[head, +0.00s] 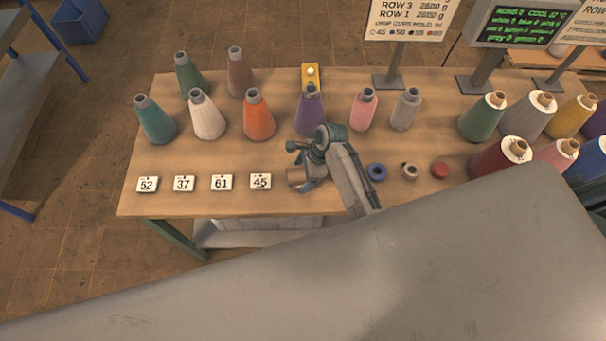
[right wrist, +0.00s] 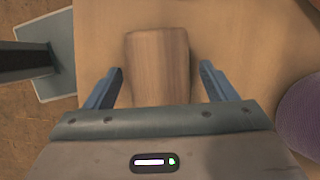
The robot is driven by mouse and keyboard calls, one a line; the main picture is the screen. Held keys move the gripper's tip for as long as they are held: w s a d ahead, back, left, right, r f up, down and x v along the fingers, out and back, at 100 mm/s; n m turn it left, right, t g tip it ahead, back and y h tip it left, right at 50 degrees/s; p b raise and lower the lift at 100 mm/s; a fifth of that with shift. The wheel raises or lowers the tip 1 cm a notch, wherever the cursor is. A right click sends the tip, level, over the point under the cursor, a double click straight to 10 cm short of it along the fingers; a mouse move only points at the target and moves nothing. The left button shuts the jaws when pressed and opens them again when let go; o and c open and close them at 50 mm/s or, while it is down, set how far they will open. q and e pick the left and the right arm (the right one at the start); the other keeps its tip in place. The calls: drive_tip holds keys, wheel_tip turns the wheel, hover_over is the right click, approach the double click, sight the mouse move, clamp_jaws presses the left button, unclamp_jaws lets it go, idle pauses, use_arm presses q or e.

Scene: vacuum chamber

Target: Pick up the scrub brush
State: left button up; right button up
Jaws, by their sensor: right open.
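The scrub brush (right wrist: 158,62) shows in the right wrist view as a plain wooden block with rounded corners. It lies on the tabletop; any bristles are hidden from above. In the head view a small brown part of it (head: 295,175) shows beside my right gripper (head: 304,168). In the right wrist view my right gripper (right wrist: 159,72) is open, with one finger to the left of the block and one to the right. Gaps show between the fingers and the block. My left gripper is not in view.
A purple cone (head: 309,112) stands close behind my right gripper. Number cards (head: 261,181) lie to the left. A blue ring (head: 376,171) and other small spools lie to the right. Several yarn cones and signs stand farther back. The table's front edge is close.

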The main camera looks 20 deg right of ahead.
sight(300, 174)
drive_tip(key=c, duration=1.1)
drive_tip(key=shift+r, duration=0.15)
drive_tip(key=shift+r, duration=0.35)
drive_tip(key=r, duration=0.1)
drive_tip(key=r+b, duration=0.1)
drive_tip(key=b, duration=0.1)
drive_tip(key=shift+s+d+r, duration=0.15)
drive_tip(key=shift+s+r, duration=0.1)
drive_tip(key=shift+r, duration=0.15)
drive_tip(key=shift+s+d+r+b, duration=0.3)
drive_tip(key=shift+s+d+b, duration=0.55)
drive_tip(key=shift+s, duration=1.55)
drive_tip(key=shift+s+d+r+b, duration=0.45)
drive_tip(key=shift+s+d, duration=0.65)
drive_tip(key=shift+s, duration=1.25)
drive_tip(key=shift+s+d+r+b, duration=0.15)
drive_tip(key=shift+s+d+b, duration=0.75)
drive_tip(key=shift+s, duration=1.5)
